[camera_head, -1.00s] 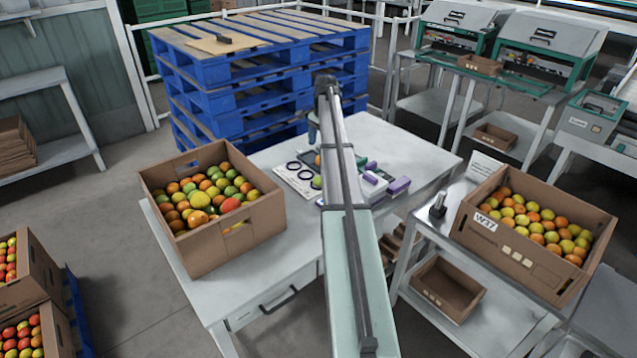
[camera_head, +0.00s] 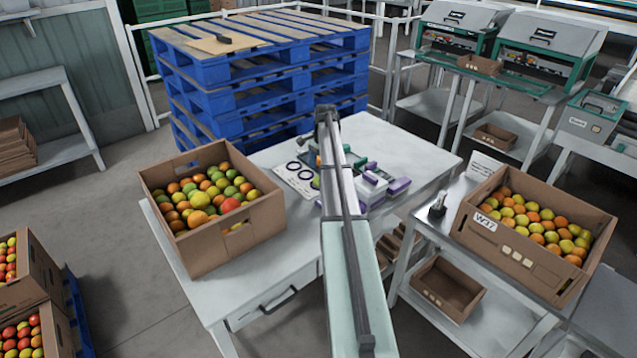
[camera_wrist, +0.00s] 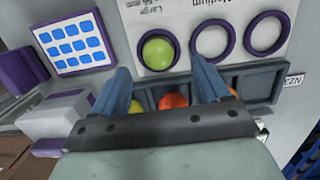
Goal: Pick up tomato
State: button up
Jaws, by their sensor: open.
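In the wrist view my gripper (camera_wrist: 165,78) is open, its two blue-grey fingers pointing at a dark tray (camera_wrist: 262,82) with tomatoes in it. A red-orange tomato (camera_wrist: 173,100) sits in the tray between the fingers, partly hidden by the gripper body. A yellow-green tomato (camera_wrist: 136,107) shows by the left finger and an orange one (camera_wrist: 232,91) by the right finger. A light green tomato (camera_wrist: 158,53) lies inside the left ring of a sizing card (camera_wrist: 185,12), beyond the tray. In the head view my arm hides the gripper and most of the tray.
Cardboard boxes of mixed tomatoes stand on the table's left (camera_head: 205,250) and on the right-hand stand (camera_head: 510,255). A device with a blue-button panel (camera_wrist: 72,44) lies left of the tray. Blue pallets (camera_head: 215,105) are stacked behind. The table (camera_head: 415,150) is clear at its right back.

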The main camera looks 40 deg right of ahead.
aim_at(318, 182)
jog(key=f, duration=0.4)
jog(key=shift+s+a+f, duration=0.15)
jog(key=shift+a, duration=0.15)
jog(key=c, duration=0.8)
jog(key=shift+c, duration=0.2)
jog(key=shift+r, duration=0.2)
